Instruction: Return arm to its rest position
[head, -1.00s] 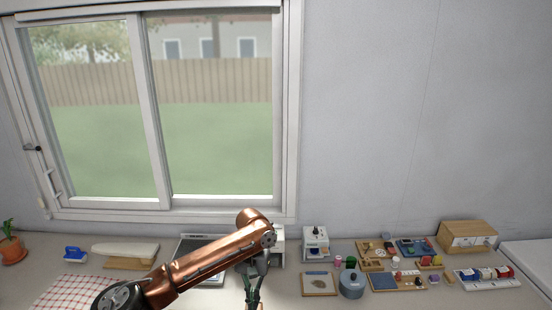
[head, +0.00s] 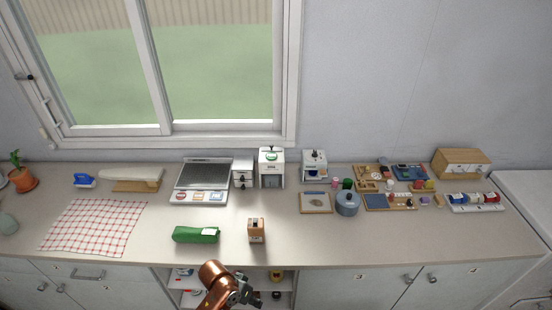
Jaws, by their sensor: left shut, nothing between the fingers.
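My left arm, copper coloured, comes in at the bottom centre of the head view, below the counter's front edge. My left gripper (head: 246,293) is dark and sits at the arm's end, in front of the open shelves under the counter. It is shut and holds nothing. It is apart from the things on the counter. My right gripper is not in view.
The counter (head: 300,240) holds a green pouch (head: 196,234) and a small brown box (head: 256,231) near its front edge. A checked cloth (head: 95,228) lies at left. A scale (head: 203,180) and small toys stand behind. Open shelves (head: 284,283) lie below.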

